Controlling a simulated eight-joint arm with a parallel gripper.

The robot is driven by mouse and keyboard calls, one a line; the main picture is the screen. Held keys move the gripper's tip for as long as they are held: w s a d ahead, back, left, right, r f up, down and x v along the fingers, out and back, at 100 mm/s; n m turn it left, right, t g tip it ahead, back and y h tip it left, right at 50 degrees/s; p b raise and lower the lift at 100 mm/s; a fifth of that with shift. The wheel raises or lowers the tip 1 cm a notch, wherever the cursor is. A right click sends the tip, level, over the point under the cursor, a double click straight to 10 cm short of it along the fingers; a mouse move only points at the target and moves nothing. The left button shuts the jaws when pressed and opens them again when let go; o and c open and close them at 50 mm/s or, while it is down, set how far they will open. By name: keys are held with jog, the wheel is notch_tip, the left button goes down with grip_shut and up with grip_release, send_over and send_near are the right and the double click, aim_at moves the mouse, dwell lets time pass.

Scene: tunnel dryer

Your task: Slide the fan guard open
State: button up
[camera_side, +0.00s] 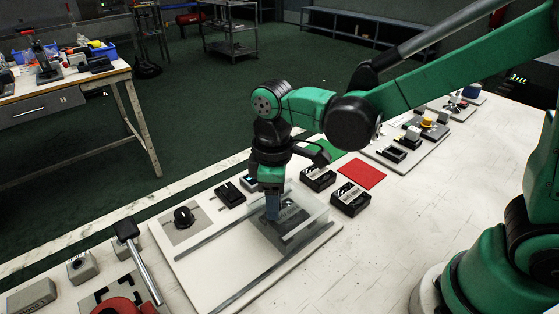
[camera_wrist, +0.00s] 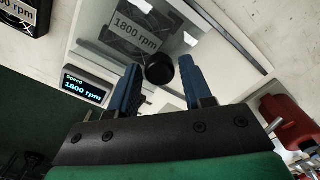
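The fan guard (camera_side: 314,210) is a clear box on a white panel (camera_side: 190,268), with a metal rail on either side. Through it shows a dark fan plate (camera_side: 292,217); in the wrist view its label (camera_wrist: 138,24) reads 1800 rpm. My gripper (camera_side: 272,218) points down at the guard's left part in the side view. In the wrist view its two blue fingers (camera_wrist: 160,72) are apart, one on each side of a round black knob (camera_wrist: 159,68) that appears to belong to the guard. I cannot tell whether they touch it.
A speed display (camera_wrist: 87,88) reads 1800 rpm. A black dial (camera_side: 183,216) sits left of the guard. Black labelled boxes (camera_side: 350,199) and a red mat (camera_side: 362,173) lie to the right. The panel's front left is clear.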

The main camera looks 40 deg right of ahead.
grip_shut()
jog(key=shift+a, duration=0.1)
dwell(1.1)
